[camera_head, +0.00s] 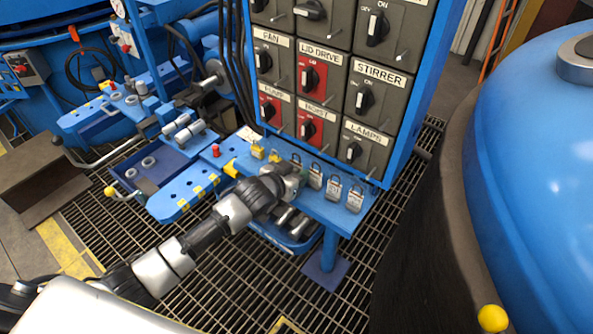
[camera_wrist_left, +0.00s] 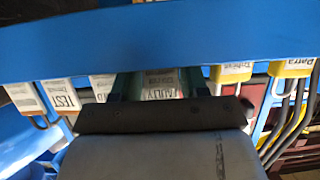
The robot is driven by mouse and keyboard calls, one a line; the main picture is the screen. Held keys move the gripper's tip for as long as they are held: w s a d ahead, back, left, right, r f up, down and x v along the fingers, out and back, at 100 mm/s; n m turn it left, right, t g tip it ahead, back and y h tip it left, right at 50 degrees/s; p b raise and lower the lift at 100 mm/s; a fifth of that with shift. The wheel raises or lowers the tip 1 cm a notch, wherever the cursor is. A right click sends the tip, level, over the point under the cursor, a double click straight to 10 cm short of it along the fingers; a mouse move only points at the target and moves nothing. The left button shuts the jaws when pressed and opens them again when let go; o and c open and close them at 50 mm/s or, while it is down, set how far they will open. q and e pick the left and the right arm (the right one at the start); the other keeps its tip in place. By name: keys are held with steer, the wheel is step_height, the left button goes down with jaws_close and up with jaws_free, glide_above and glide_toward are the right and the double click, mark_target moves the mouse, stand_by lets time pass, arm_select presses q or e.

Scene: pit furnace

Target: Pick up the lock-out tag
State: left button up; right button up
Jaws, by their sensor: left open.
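A white tag (camera_wrist_left: 160,84) with dark print, apparently reading "FAULTY", shows in the left wrist view. It stands in a row at the edge of a blue shelf, and its far end is hidden behind my gripper. My left gripper (camera_wrist_left: 158,88) is open, with one finger on each side of this tag; I cannot tell whether they touch it. In the head view my left gripper (camera_head: 291,178) is at the shelf (camera_head: 318,203), and the tag cannot be made out there.
Grey padlocks (camera_head: 333,187) stand right of the gripper and yellow ones (camera_head: 257,151) left of it. In the wrist view a label reading "TEST" (camera_wrist_left: 64,95) and a yellow "Petra" padlock (camera_wrist_left: 292,68) flank the tag. A switch panel (camera_head: 322,80) rises behind; a blue dome (camera_head: 535,170) stands right.

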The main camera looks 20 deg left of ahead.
mark_target(295, 161)
arm_select(q)
steer(key=shift+c, duration=0.3)
steer(key=c, duration=0.5)
steer(key=shift+r, duration=0.5)
step_height(295, 161, up, 4)
steer(key=shift+s+f+p, duration=0.1)
steer(key=shift+f+p, duration=0.1)
steer(key=shift+p, duration=0.1)
steer(key=s+d+r, duration=0.1)
steer(key=s+r, duration=0.2)
steer(key=s, duration=0.2)
steer(key=s+d+r+p, duration=0.1)
steer(key=s+r, duration=0.2)
steer(key=s, duration=0.3)
steer(key=shift+d+r, duration=0.25)
steer(key=shift+d, duration=0.15)
